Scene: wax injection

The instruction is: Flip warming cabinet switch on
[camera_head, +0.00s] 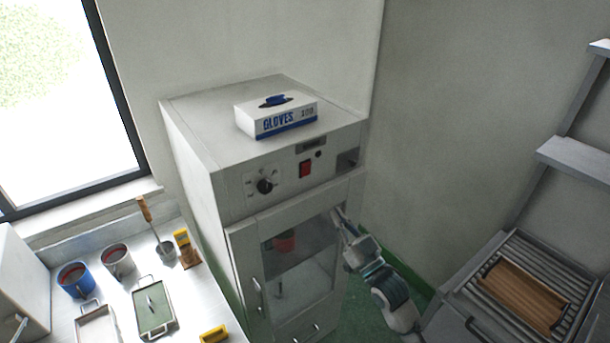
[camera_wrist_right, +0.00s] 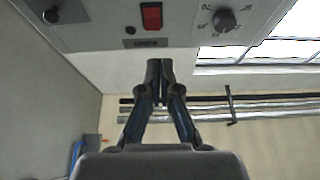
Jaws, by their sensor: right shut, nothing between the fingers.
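The warming cabinet (camera_head: 200,160) is a tall white box with a glass door, standing against the wall. Its red switch (camera_head: 305,168) sits on the upper front panel, right of the black dial (camera_head: 264,186). The red switch also shows at the top of the right wrist view (camera_wrist_right: 151,16), with the dial (camera_wrist_right: 224,20) to its right. My right gripper (camera_head: 337,214) is shut and empty, in front of the upper right of the door, below the panel. In the right wrist view its fingertips (camera_wrist_right: 160,64) are together, apart from the switch. My left gripper is not in view.
A glove box (camera_head: 277,115) lies on top of the cabinet. On the left, a bench (camera_head: 198,290) holds cups, trays and a ladle (camera_head: 155,232). On the right, a roller rack (camera_head: 478,287) carries a wooden board (camera_head: 524,296). The space before the panel looks clear.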

